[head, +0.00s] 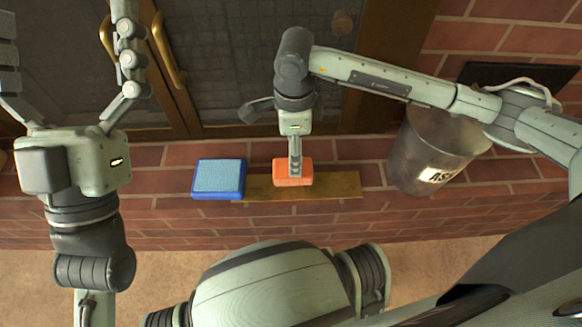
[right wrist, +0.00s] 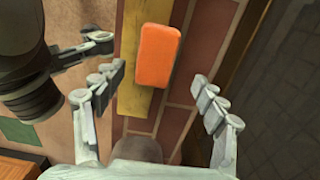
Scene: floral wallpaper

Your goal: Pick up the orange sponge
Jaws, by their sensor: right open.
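The orange sponge (head: 293,180) lies on a flat wooden board on the brick ledge, below the door. In the right wrist view the orange sponge (right wrist: 158,55) sits partly over the yellowish board, ahead of and between the spread fingers. My right gripper (head: 295,168) is above the sponge in the head view, hiding part of it. In the right wrist view its fingers (right wrist: 161,85) are apart with nothing between their tips; I cannot tell the exact height gap. My left gripper (head: 66,45) is open and empty at the upper left, its fingers spread, away from the sponge.
A blue block with a light blue top (head: 219,177) lies at the left end of the wooden board (head: 338,185). A dark metal bin (head: 415,160) with a partly visible label stands right of the board. A door with brass handles (head: 166,50) is behind the ledge.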

